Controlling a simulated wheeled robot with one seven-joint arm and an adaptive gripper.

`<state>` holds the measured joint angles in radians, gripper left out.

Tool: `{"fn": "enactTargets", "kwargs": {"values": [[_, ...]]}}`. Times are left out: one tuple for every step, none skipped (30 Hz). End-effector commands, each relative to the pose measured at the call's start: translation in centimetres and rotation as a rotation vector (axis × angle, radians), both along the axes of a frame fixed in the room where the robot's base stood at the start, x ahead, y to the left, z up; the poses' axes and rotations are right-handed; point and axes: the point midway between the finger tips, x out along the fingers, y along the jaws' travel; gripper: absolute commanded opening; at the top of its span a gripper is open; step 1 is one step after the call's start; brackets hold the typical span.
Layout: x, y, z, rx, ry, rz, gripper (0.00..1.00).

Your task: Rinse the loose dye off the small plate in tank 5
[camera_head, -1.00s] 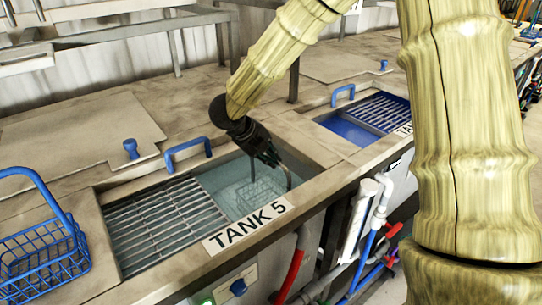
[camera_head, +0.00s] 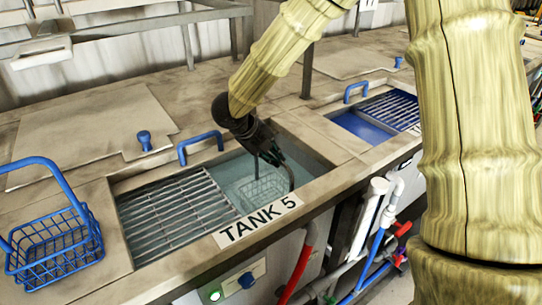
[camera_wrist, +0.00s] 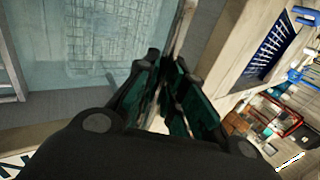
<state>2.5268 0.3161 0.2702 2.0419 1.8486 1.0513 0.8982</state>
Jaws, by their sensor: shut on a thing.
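Tank 5, with its label (camera_head: 258,220), holds pale clear water (camera_head: 235,172). My gripper (camera_head: 275,158) is low over the tank's right part, pointing down. It is shut on the thin handle (camera_wrist: 184,32) of a wire basket. The basket (camera_head: 264,190) hangs below and looks under water; its mesh (camera_wrist: 90,35) also shows blurred in the wrist view. I cannot make out the small plate in either view.
A slatted grey rack (camera_head: 172,212) fills the tank's left part. A blue handle (camera_head: 200,143) stands at the back rim. An empty-looking blue wire basket (camera_head: 55,245) sits on the left counter. A tank with blue liquid (camera_head: 357,126) is to the right.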

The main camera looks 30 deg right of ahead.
Motion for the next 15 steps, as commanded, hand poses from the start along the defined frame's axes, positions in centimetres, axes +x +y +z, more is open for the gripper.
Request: {"fn": "enactTargets", "kwargs": {"values": [[0.07, -0.35, 0.16, 0.000, -0.001, -0.002, 0.00], [0.09, -0.54, 0.17, 0.000, -0.001, -0.002, 0.00], [0.11, -0.76, 0.16, 0.000, -0.001, -0.002, 0.00], [0.12, -0.89, 0.15, 0.000, -0.001, -0.002, 0.00], [0.14, -1.00, 0.14, 0.000, -0.001, -0.001, 0.00], [0.15, -1.10, 0.12, -0.001, -0.001, -0.001, 0.00], [0.17, -1.14, 0.11, -0.001, -0.002, 0.000, 0.00], [0.17, -1.17, 0.09, -0.001, -0.002, 0.000, 0.00], [0.17, -1.17, 0.08, -0.001, -0.002, 0.000, 0.00], [0.17, -1.16, 0.07, -0.001, -0.002, 0.000, 0.00], [0.17, -1.16, 0.07, -0.001, -0.002, 0.000, 0.00], [0.18, -1.16, 0.07, -0.001, -0.002, 0.000, 0.00], [0.18, -1.16, 0.07, -0.001, -0.002, 0.000, 0.00], [0.18, -1.15, 0.11, -0.001, -0.002, 0.000, 0.00], [0.18, -1.16, 0.24, -0.001, -0.002, 0.000, 0.00]]}}
